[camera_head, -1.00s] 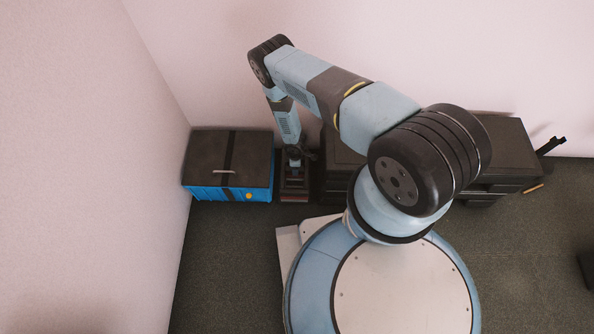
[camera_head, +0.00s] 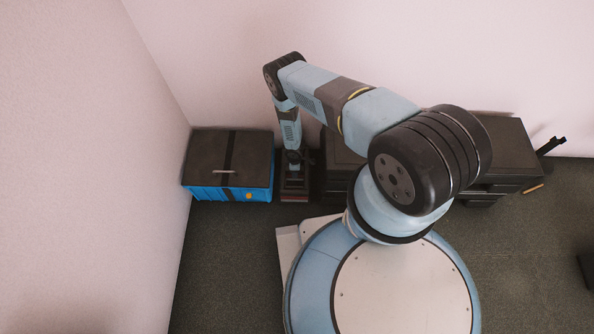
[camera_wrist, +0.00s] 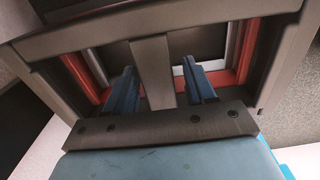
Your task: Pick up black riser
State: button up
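The black riser (camera_head: 295,184) appears to be the narrow dark frame standing on the floor between the blue box and the dark drawers. In the wrist view a dark grey frame (camera_wrist: 85,38) with a central bar fills the upper part. I take it to be the riser's top. My gripper (camera_head: 294,164) points down over it. In the wrist view my gripper (camera_wrist: 160,88) is open, with one blue finger on each side of the bar and a visible gap on both sides. How deep the fingertips reach is hard to tell.
Red-edged frames (camera_wrist: 249,78) lie inside or under the dark frame. A blue box (camera_head: 228,192) with a black lid stands close on the left. Dark drawers (camera_head: 505,150) stand on the right.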

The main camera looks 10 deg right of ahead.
grip_shut()
dwell(0.5)
